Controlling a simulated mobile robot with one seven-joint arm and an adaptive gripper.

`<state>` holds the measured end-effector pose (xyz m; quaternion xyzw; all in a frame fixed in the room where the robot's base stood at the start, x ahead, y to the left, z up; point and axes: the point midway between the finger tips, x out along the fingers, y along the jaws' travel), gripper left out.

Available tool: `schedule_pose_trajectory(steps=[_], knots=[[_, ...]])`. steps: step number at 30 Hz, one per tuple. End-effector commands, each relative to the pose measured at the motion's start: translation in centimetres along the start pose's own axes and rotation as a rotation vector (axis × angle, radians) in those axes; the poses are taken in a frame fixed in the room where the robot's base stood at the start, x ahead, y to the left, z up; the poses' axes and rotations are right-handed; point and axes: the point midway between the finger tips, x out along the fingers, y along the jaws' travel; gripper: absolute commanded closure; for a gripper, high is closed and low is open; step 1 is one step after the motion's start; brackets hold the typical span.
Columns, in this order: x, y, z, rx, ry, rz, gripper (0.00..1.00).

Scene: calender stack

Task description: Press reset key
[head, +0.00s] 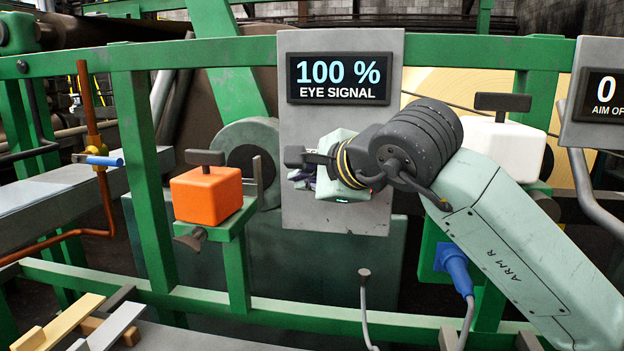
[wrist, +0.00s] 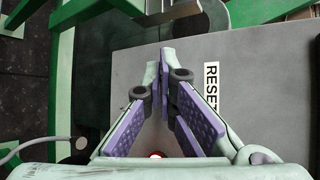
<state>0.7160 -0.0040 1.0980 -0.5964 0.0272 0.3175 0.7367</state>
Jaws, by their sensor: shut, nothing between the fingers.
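The grey panel (head: 332,123) hangs on the green frame, with a display (head: 340,78) reading "100 % EYE SIGNAL". My gripper (head: 303,178) is in front of the panel's lower half and hides part of it. In the wrist view, my gripper (wrist: 165,62) is shut and empty, its purple-padded fingers over the panel (wrist: 262,110). A white label (wrist: 211,87) beside the fingers starts with "RESE"; its end is hidden by a finger. A small red spot (wrist: 155,155) shows between the finger bases; I cannot tell whether it is the key. No reset key shows clearly.
An orange block (head: 206,193) with a dark handle stands left of the panel. A white block (head: 508,142) with a similar handle is behind my arm. A second panel (head: 597,130) is at the right edge. Green rails (head: 200,300) run below.

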Motion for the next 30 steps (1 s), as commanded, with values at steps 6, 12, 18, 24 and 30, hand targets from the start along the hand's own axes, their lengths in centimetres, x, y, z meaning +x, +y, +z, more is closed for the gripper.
schedule_pose_trajectory(steps=[6, 12, 18, 24, 30], knots=[[-0.01, -0.01, 0.04, 0.000, 0.000, 0.000, 1.00], [0.07, -0.06, -0.01, 0.000, 0.000, 0.000, 1.00], [0.23, -0.18, -0.13, 0.000, 0.000, 0.000, 1.00], [0.40, -0.31, -0.26, 0.000, 0.000, 0.000, 1.00], [0.57, -0.45, -0.40, 0.001, 0.000, 0.000, 1.00]])
